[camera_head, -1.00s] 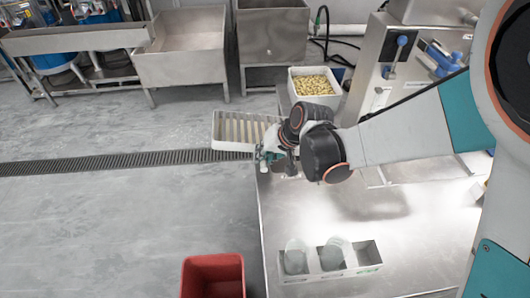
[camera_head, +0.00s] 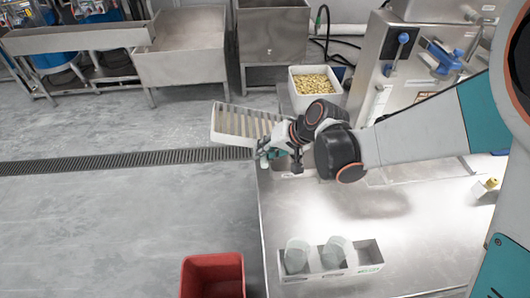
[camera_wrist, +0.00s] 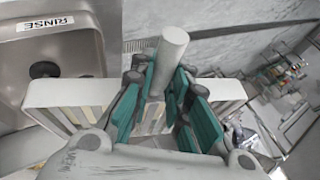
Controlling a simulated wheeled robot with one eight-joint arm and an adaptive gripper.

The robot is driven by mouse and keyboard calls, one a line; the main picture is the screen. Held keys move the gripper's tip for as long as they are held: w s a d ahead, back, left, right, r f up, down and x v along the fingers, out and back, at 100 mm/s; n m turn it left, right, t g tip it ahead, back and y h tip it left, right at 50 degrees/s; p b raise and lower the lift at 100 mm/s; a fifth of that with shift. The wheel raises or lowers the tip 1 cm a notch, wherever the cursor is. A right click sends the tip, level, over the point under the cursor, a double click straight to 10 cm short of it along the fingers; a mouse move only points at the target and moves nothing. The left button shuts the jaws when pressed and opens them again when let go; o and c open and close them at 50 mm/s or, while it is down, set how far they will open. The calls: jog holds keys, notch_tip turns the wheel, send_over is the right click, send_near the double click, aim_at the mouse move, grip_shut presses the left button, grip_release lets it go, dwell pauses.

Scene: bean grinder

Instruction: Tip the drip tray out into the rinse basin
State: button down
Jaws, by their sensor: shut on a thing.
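The drip tray (camera_head: 236,122) is a shallow white tray with pale slats. In the head view it hangs out past the left edge of the metal table, slightly tilted, its left end higher in the picture. My gripper (camera_head: 268,157) is shut on it at its right end. In the wrist view my gripper (camera_wrist: 165,105) has its teal fingers around a grey cylindrical handle (camera_wrist: 172,48), and the tray (camera_wrist: 62,93) spans behind them. The rinse basin (camera_wrist: 85,58), a metal sink labelled RINSE with a dark drain, lies at upper left there, partly covered by the tray.
The metal table (camera_head: 300,215) holds a rack with two clear cups (camera_head: 330,272). A white bin of beans (camera_head: 314,86) stands behind my arm, beside a steel machine (camera_head: 420,65). A red bin (camera_head: 212,275) stands at the front. Open floor lies left.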

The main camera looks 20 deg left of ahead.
dwell(0.4)
jog(key=shift+d+r, duration=0.1)
jog(key=shift+r, duration=0.1)
jog(key=shift+s+d+r, duration=0.1)
jog(key=shift+d+r, duration=0.05)
jog(key=shift+r, duration=0.05)
jog(key=shift+f+y+b, duration=0.15)
jog(key=shift+y+b, duration=0.25)
dwell(0.4)
jog(key=shift+m+g+y+b, duration=0.3)
jog(key=shift+y+b, duration=0.2)
jog(key=shift+b, duration=0.05)
jog(key=shift+r, duration=0.3)
jog(key=shift+d+r, duration=0.15)
jog(key=shift+r, duration=0.1)
jog(key=shift+f+y+b, duration=0.15)
jog(key=shift+y+b, duration=0.2)
jog(key=shift+y, duration=0.05)
dwell(0.3)
jog(key=shift+y+b, duration=0.3)
jog(key=shift+b, duration=0.15)
